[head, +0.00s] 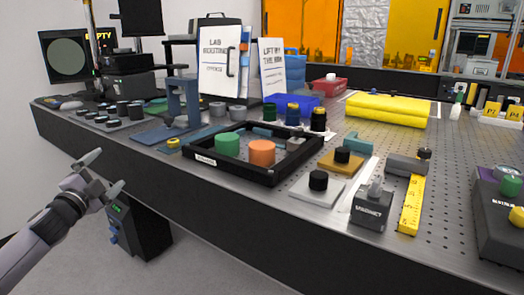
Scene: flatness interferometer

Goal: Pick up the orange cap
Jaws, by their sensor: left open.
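The orange cap (262,153) is a short cylinder standing upright inside a black-rimmed tray (216,175) near the table's front edge. A green cap (229,145) of similar shape stands just left of it in the same tray. My left gripper (108,171) is at the left, in front of the table's front side, well left of the tray. Its two fingers are spread apart with nothing between them. My right gripper does not show.
Black-knobbed mounts (317,189), a grey labelled block (371,206) and a yellow ruler (411,204) lie right of the tray. A blue stand (181,98) and a small yellow ring (173,143) are to its left.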

